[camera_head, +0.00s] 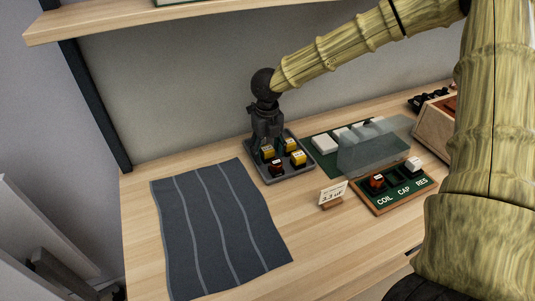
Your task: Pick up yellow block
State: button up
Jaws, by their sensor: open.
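My gripper (265,143) is open and points down over the far left part of a small grey tray (292,176). Several small blocks stand in the tray. One yellow block (267,153) is right below or between my fingertips; I cannot tell whether they touch it. A second yellow block (290,145) stands at the back right of the tray. A third yellow block (298,159) stands in front of it. A red block (277,168) is at the front left. My fingers hide part of the tray's back left.
A dark striped cloth (215,225) covers the table's left. Right of the tray are a green mat with white blocks (325,143), a clear panel (372,150), a small sign (333,193) and a board marked COIL, CAP, RES (393,199). A shelf (130,20) hangs above.

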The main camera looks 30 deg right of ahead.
jog(key=shift+s+f, duration=0.1)
jog(key=shift+f, duration=0.15)
